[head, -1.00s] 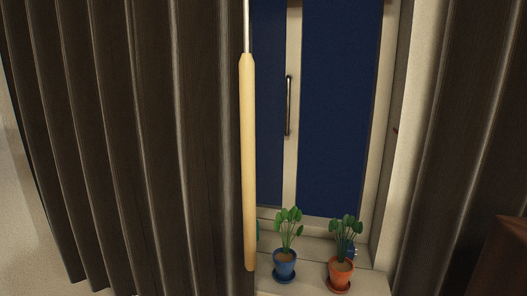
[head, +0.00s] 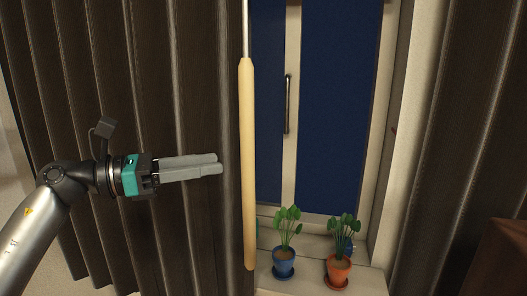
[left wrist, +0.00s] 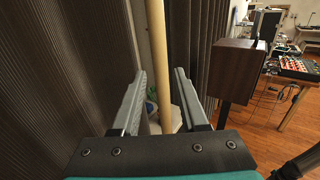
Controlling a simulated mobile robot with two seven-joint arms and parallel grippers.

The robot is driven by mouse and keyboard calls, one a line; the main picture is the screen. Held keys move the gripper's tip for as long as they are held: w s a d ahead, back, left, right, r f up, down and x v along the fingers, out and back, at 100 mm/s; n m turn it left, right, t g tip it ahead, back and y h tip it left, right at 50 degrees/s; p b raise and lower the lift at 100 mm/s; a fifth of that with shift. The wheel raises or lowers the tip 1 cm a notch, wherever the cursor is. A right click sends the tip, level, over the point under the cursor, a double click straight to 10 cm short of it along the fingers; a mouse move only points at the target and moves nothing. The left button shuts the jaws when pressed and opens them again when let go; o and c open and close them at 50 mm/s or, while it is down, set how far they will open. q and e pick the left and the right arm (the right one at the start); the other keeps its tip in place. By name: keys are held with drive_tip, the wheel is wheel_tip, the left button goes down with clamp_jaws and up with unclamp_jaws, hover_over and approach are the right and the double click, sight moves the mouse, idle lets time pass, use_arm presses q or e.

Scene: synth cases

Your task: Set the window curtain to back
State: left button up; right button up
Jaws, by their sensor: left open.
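The dark pleated window curtain hangs in two parts, a left panel (head: 150,90) and a right panel (head: 465,120), with the window (head: 335,100) showing between them. A pale wooden wand (head: 247,160) hangs from a thin metal rod at the left panel's inner edge. My left gripper (head: 219,164) is in front of the left panel, a little left of the wand, and points at it. In the left wrist view the wand (left wrist: 158,60) shows upright beyond and between the open fingers (left wrist: 158,78), with nothing held. My right gripper is not in view.
A blue pot with a plant (head: 284,262) and an orange pot with a plant (head: 339,270) stand on the sill below the window. A brown wooden box (left wrist: 236,68) stands to the right in the left wrist view, near a table with equipment (left wrist: 300,68).

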use_arm(q)
drive_tip(key=p+x, duration=0.2)
drive_tip(key=x, duration=0.9)
drive_tip(key=shift+c, duration=0.3)
clamp_jaws()
idle(0.8)
